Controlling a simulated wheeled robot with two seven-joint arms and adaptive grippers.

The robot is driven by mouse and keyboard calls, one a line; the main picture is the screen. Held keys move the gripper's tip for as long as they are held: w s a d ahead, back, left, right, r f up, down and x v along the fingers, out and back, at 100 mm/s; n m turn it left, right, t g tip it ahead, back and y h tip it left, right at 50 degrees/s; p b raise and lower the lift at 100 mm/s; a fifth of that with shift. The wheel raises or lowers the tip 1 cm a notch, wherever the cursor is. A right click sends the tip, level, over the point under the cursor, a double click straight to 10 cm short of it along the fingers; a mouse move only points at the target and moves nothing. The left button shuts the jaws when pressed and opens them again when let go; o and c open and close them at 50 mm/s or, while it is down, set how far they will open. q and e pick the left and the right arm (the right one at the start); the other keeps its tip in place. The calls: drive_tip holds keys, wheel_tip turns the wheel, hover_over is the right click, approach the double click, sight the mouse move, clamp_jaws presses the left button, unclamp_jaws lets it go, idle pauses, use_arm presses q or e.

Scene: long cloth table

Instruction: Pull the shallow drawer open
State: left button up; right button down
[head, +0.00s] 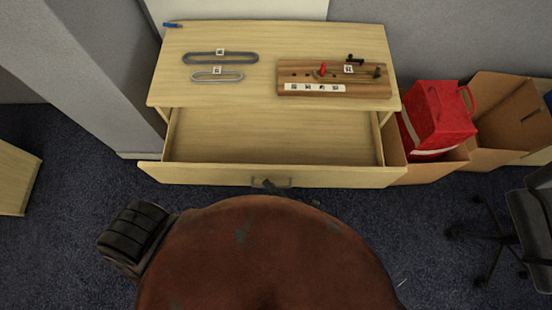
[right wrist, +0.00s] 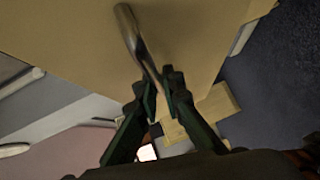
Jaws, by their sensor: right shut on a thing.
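The shallow drawer (head: 222,174) of the light wooden cabinet stands pulled well out, and its empty bottom shows in the head view. Its metal handle (head: 284,182) is on the middle of the front. My right gripper (head: 268,185) is at the handle, mostly hidden by my own body. In the right wrist view the two fingers of the right gripper (right wrist: 163,88) are shut around the bar of the handle (right wrist: 134,38), in front of the drawer's pale face (right wrist: 75,40). My left gripper is not in view.
On the cabinet top (head: 250,36) lie two oval rings (head: 222,57), a wooden board (head: 310,88) with small pegs and a blue pen (head: 173,25). A red bag (head: 437,112) and cardboard boxes (head: 510,105) stand at the right. An office chair (head: 530,220) is at the right edge.

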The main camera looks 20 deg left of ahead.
drive_tip(key=shift+d, duration=0.1)
drive_tip(key=c, duration=2.1)
unclamp_jaws()
drive_tip(key=shift+s, duration=0.1)
drive_tip(key=v, duration=1.2)
